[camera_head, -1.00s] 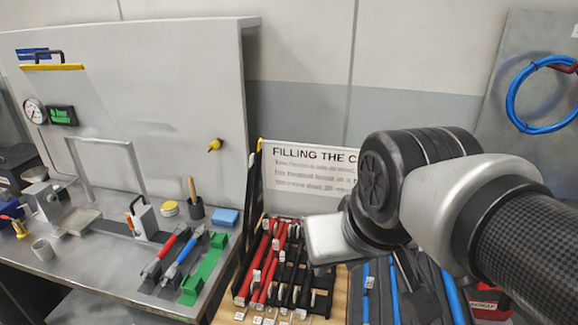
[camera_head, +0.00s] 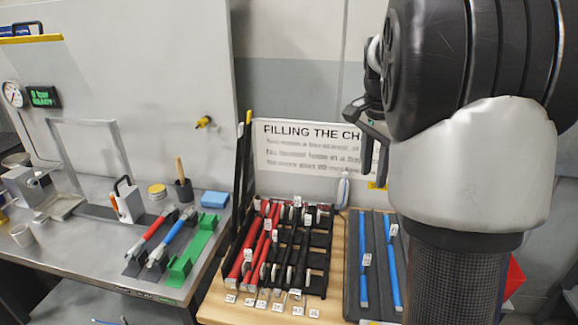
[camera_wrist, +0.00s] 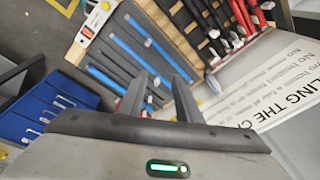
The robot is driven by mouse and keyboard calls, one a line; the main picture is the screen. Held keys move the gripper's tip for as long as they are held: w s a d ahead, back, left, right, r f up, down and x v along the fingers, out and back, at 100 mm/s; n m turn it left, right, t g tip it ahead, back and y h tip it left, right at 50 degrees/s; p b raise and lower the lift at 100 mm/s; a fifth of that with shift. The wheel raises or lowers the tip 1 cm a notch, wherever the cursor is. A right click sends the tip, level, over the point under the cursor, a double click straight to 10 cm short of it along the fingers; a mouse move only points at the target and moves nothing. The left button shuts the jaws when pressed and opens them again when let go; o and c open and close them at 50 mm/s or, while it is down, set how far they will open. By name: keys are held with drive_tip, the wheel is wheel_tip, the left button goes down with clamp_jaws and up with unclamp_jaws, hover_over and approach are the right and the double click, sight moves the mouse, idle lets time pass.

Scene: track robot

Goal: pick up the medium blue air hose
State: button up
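Straight blue air hoses lie in a dark grey tray (camera_head: 378,290) at the right of the wooden table. In the head view I see a left hose (camera_head: 364,288) and a right hose (camera_head: 393,272), both with white tags; my arm hides the tray's right side. The wrist view shows three blue hoses: one nearest the rack (camera_wrist: 158,44), a middle one (camera_wrist: 128,52) and a far one (camera_wrist: 106,81). I cannot tell surely which is medium. My gripper (camera_wrist: 160,74) is open and empty, its fingers above the tray, apart from the hoses.
A black rack (camera_head: 318,262) with several red and black hoses stands left of the tray. A white sign (camera_head: 300,145) stands behind it. Blue bins (camera_wrist: 45,108) are on the tray's other side. A grey workbench (camera_head: 95,240) with tools is at the left.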

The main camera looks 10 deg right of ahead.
drive_tip(key=w+d+f+m+g+h+b, duration=0.1)
drive_tip(key=w+d+f+m+g+b, duration=0.1)
drive_tip(key=w+d+f+m, duration=0.35)
drive_tip(key=w+d+f+m+g+h+b, duration=0.1)
drive_tip(key=w+d+f+m+h+b, duration=0.15)
drive_tip(key=d+f, duration=0.55)
drive_tip(key=shift+y, duration=0.45)
drive_tip(key=x, duration=0.4)
drive_tip(key=a+x, duration=0.1)
drive_tip(key=x, duration=0.3)
drive_tip(key=a+f+b+x, duration=0.1)
drive_tip(key=x, duration=0.3)
drive_tip(key=shift+w+f, duration=0.3)
drive_tip(key=shift+w+a+b+x, duration=0.1)
drive_tip(key=shift+w+b+x, duration=0.1)
drive_tip(key=shift+x, duration=0.7)
drive_tip(key=shift+w+a+b+x, duration=0.1)
drive_tip(key=shift+w+x, duration=0.05)
drive_tip(key=shift+x, duration=0.8)
drive_tip(key=shift+w+a+b+x, duration=0.1)
drive_tip(key=shift+w+x, duration=0.1)
drive_tip(key=shift+x, duration=0.7)
drive_tip(key=shift+f, duration=0.1)
clamp_jaws()
